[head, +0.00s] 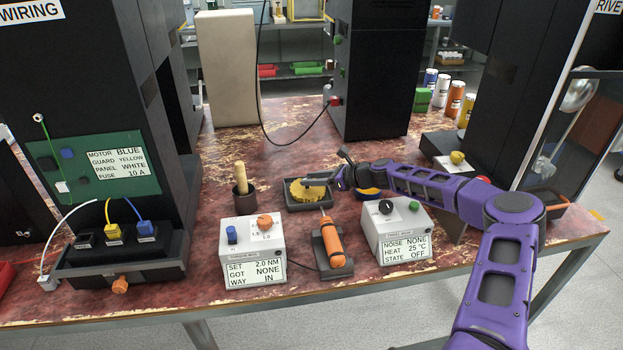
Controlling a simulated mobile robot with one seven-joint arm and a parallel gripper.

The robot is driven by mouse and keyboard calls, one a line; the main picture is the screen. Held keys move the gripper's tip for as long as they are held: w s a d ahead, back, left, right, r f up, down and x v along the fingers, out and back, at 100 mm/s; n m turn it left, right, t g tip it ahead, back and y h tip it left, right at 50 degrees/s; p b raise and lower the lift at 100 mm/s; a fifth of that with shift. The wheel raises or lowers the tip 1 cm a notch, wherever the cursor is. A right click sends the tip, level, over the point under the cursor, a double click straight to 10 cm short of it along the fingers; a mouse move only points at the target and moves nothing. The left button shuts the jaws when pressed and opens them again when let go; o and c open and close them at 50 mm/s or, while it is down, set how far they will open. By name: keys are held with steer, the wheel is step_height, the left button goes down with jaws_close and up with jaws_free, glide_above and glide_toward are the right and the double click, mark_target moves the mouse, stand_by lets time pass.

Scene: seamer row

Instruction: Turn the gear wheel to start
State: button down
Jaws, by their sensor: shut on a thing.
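A yellow gear wheel (306,191) lies in a shallow dark tray (297,207) near the middle of the bench. My gripper (335,181) reaches in from the right and is shut at the wheel's right edge. The fingertips are small and partly hidden, so the exact grip is hard to see. A panel box (405,231) in front reads noise none, heat 25 °C, state off. It has a black knob (386,207) and a green button (414,206).
An orange screwdriver (333,244) rests in a dark holder in front of the tray. A torque box (252,250) stands left of it, reading set 2.0 Nm, got none, way in. Dark cabinets (368,75) stand behind.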

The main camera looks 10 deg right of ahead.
steer(key=n+g, duration=0.1)
steer(key=n+g+y, duration=0.1)
steer(key=n+g, duration=0.1)
steer(key=shift+w+d+f+y+b, duration=0.2)
steer(key=shift+w+y+b, duration=0.1)
steer(key=shift+y+b, duration=0.1)
steer(key=shift+n+g, duration=0.8)
steer(key=shift+g, duration=0.1)
steer(key=c, duration=0.8)
jaws_free()
steer(key=o, duration=0.3)
steer(key=shift+r, duration=0.15)
steer(key=shift+d, duration=0.1)
